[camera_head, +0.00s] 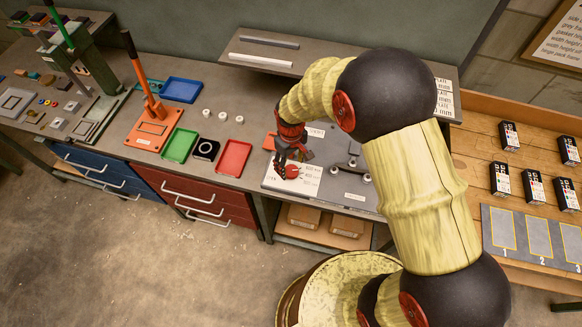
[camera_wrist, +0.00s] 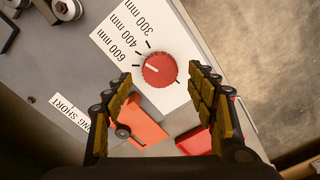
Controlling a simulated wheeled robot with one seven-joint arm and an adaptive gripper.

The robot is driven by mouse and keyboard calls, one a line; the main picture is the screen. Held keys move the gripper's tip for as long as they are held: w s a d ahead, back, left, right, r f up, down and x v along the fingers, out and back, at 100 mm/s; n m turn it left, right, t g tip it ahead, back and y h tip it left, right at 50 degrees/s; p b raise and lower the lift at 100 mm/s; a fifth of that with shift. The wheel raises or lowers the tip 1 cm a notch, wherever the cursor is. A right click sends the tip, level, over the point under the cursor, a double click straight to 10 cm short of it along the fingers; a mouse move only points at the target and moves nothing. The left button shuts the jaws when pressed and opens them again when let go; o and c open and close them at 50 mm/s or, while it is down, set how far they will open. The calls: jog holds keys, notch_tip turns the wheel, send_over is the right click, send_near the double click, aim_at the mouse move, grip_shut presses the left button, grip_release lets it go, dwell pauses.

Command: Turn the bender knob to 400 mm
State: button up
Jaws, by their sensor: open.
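The red round bender knob (camera_wrist: 160,69) sits on a white label plate (camera_wrist: 128,40) printed 600 mm, 400 mm and 300 mm, with black tick marks around it. A short white mark on the knob points toward the label side, roughly at the ticks by 600 and 400 mm; I cannot tell which exactly. The knob (camera_head: 292,172) also shows in the head view, partly by my gripper (camera_head: 281,157). In the wrist view my gripper (camera_wrist: 161,82) is open, its fingertips on either side of the knob in the picture, with no visible contact.
The bender's grey plate (camera_head: 333,187) carries metal posts and a bar right of the knob. Left on the bench are a red tray (camera_head: 233,157), a green tray (camera_head: 180,145) and an orange lever press (camera_head: 153,127). A wooden table (camera_head: 530,215) with small boxes stands at right.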

aim_at(291, 171)
notch_tip(291, 171, up, 9)
dwell(0.3)
jog(key=shift+s, duration=0.1)
dwell(0.4)
